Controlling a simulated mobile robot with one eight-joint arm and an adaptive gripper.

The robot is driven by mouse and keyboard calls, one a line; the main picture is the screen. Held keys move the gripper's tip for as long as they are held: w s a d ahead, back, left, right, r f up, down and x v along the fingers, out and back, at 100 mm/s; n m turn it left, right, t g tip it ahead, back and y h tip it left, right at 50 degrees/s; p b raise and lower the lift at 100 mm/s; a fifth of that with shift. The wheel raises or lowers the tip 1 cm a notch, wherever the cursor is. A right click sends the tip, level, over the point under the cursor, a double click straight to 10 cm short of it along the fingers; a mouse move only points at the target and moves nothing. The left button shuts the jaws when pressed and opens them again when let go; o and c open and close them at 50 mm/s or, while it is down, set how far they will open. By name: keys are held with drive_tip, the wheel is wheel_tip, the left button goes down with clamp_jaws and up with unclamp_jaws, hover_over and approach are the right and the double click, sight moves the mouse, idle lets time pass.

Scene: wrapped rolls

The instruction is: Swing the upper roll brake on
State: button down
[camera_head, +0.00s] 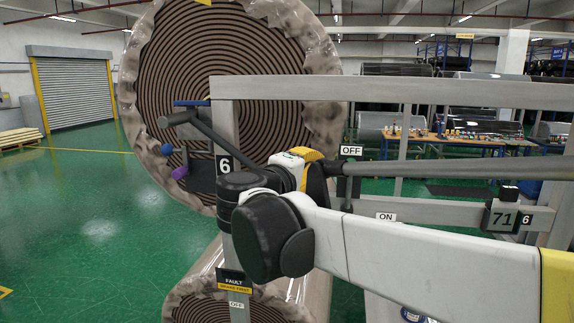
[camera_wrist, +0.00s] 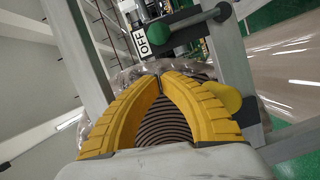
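The upper roll (camera_head: 215,65), a big brown spiral in clear wrap, stands behind a grey frame (camera_head: 400,88). An OFF label (camera_head: 350,151) and, lower, an ON label (camera_head: 386,217) sit on the frame. In the wrist view, a grey handle with a green knob (camera_wrist: 158,34) is beside an OFF label (camera_wrist: 140,42), beyond my fingertips. I cannot tell for certain which lever is the upper roll brake. My gripper (camera_wrist: 160,76) has its yellow fingertips together, with only the roll seen between the fingers. In the head view my gripper (camera_head: 309,155) is near the OFF label, its tips partly hidden.
A dark bar (camera_head: 450,168) runs right from near my gripper. Blue (camera_head: 166,149) and purple (camera_head: 179,172) knobs are left of the post. A yellow knob (camera_wrist: 228,97) is by my right finger. A lower roll (camera_head: 195,305) lies below. Green floor is open at left.

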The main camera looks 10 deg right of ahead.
sight(346, 160)
drive_tip(key=w+d, duration=0.1)
drive_tip(key=d, duration=0.1)
drive_tip(key=d+p, duration=0.1)
drive_tip(key=w+d, duration=0.1)
drive_tip(key=d, duration=0.1)
drive_tip(key=shift+w+d+f, duration=0.35)
drive_tip(key=shift+w, duration=0.1)
drive_tip(key=shift+d, duration=0.1)
drive_tip(key=shift+s+d+m+p, duration=0.2)
drive_tip(key=shift+d+m+p, duration=0.1)
drive_tip(key=shift+m+p, duration=0.1)
drive_tip(key=shift+s+d+r, duration=0.1)
drive_tip(key=shift+d, duration=0.25)
